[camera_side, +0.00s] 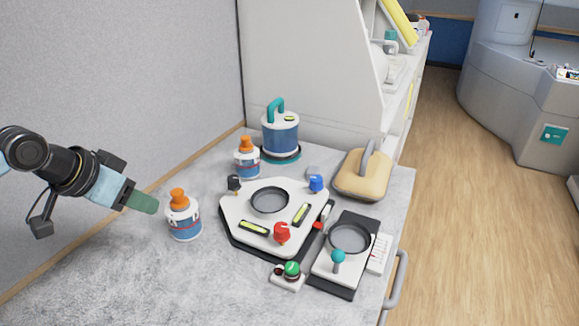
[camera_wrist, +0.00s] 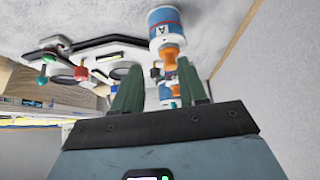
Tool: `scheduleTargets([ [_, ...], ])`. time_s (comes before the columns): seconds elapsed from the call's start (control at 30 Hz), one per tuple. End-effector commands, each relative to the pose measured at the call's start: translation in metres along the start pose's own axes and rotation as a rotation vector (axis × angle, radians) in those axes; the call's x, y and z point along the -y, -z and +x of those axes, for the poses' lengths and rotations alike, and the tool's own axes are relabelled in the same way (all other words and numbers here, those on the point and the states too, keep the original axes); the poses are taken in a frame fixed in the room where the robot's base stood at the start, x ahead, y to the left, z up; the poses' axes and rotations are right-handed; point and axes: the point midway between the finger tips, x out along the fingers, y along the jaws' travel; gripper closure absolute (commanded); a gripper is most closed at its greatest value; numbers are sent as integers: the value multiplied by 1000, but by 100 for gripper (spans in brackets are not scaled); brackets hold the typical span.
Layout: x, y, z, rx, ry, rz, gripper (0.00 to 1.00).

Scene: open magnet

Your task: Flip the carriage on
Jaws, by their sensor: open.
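No part is clearly marked as the carriage. A white slab on a dark base (camera_side: 322,268) carries a grey dish and an upright lever with a teal ball (camera_side: 338,256). To its left is a small white box with a green knob (camera_side: 291,269). A white hexagonal plate (camera_side: 240,212) stands behind, with a round recess and black, blue and red knobs (camera_side: 282,232). My gripper (camera_side: 155,205) is open and empty, left of these and close beside an orange-capped bottle (camera_side: 184,222). In the wrist view its green fingers (camera_wrist: 160,92) are spread; the knobs show at left.
A second orange-capped bottle (camera_side: 247,162) and a blue canister with teal handle (camera_side: 281,135) stand at the back. A tan pad with grey handle (camera_side: 362,174) lies at back right. A grey rail (camera_side: 397,285) runs along the right edge. The front-left tabletop (camera_side: 130,285) is clear.

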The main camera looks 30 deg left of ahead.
Motion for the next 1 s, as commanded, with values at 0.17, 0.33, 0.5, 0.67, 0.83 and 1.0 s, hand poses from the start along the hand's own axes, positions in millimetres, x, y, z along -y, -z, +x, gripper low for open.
scheduleTargets([
  [0.17, -27, 13, 1, 3, -62, 177, 86],
  [0.33, -88, 32, 3, -13, -190, 551, 100],
  [0.5, -159, 39, 3, -60, -329, 957, 100],
  [0.67, -215, 35, 0, -120, -430, 1257, 100],
  [0.83, -249, 28, -3, -167, -491, 1440, 100],
  [1.0, -258, 26, -4, -182, -508, 1493, 100],
])
